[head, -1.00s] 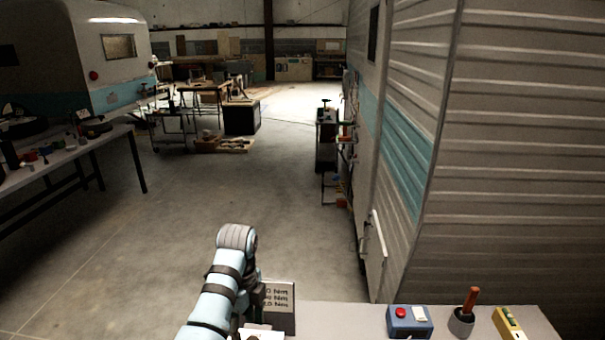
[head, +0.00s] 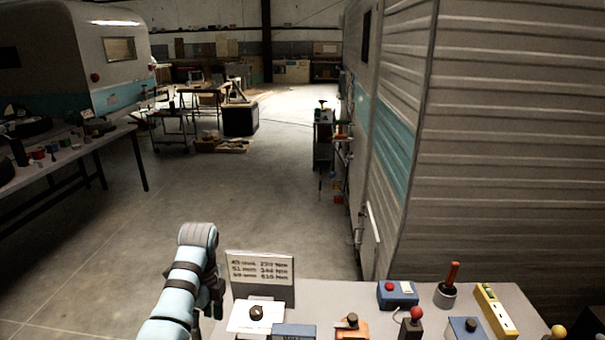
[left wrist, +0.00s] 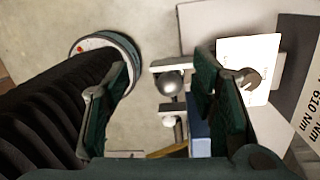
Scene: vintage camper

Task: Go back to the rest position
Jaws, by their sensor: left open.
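My left arm reaches in from the bottom of the head view, and the dark left gripper (head: 214,296) hangs at the left edge of the workbench (head: 310,293), partly hidden by the arm. In the left wrist view its two green-black fingers (left wrist: 160,105) are apart. A metal piece with a silver ball (left wrist: 171,84) shows between them, farther below; I see no contact. My right gripper is not in view.
The bench holds a sign board (head: 260,272), a white card with a dark knob (head: 256,313), a blue box with a red button (head: 397,294), a red-knobbed lever (head: 413,321) and a yellow block (head: 494,308). The camper wall (head: 480,150) stands at right. Floor is open at left.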

